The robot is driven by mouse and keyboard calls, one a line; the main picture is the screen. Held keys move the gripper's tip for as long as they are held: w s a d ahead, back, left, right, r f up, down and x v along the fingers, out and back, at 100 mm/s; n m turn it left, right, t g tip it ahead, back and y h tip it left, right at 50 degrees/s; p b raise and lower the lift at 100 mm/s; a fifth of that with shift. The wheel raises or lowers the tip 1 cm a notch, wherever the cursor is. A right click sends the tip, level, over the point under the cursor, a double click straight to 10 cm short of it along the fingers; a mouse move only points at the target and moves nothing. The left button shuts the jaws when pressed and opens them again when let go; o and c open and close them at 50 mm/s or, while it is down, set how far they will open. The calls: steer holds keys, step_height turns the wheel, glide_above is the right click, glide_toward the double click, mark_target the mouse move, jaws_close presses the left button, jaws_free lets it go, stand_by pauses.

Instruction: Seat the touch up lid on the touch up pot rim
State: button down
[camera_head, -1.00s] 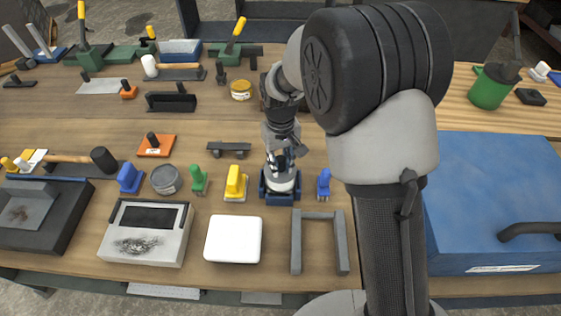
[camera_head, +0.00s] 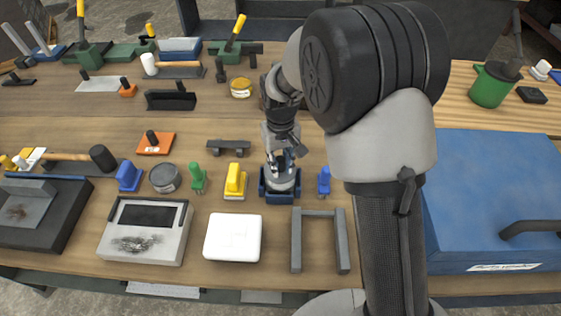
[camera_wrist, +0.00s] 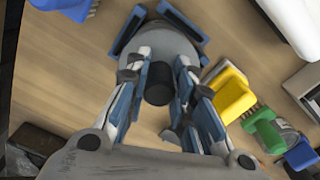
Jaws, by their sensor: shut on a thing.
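My gripper (camera_wrist: 158,72) is shut on the touch up lid (camera_wrist: 165,42), a grey disc with a dark upright knob (camera_wrist: 158,94) between the fingers. In the head view my gripper (camera_head: 281,158) is just above the grey round top (camera_head: 284,184) in a blue holder (camera_head: 280,197). The blue holder also shows past the lid in the wrist view (camera_wrist: 128,30). The pot and its rim are mostly hidden under the lid and fingers. I cannot tell whether the lid touches the rim or sits level.
A yellow-handled block (camera_head: 235,182) and a green one (camera_head: 197,178) stand left of the holder, a blue one (camera_head: 323,182) right. A grey frame (camera_head: 319,213) and a white box (camera_head: 233,238) lie in front. A large blue case (camera_head: 490,200) is at right.

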mark_target(280, 171)
steer(key=shift+f+b, duration=1.05)
steer(key=shift+f, duration=0.9)
stand_by(1.7)
stand_by(0.9)
steer(key=c, duration=1.7)
jaws_free()
steer(key=shift+r, duration=0.15)
steer(key=shift+r+p, duration=1.4)
steer(key=shift+r, duration=0.15)
steer(key=o, duration=0.5)
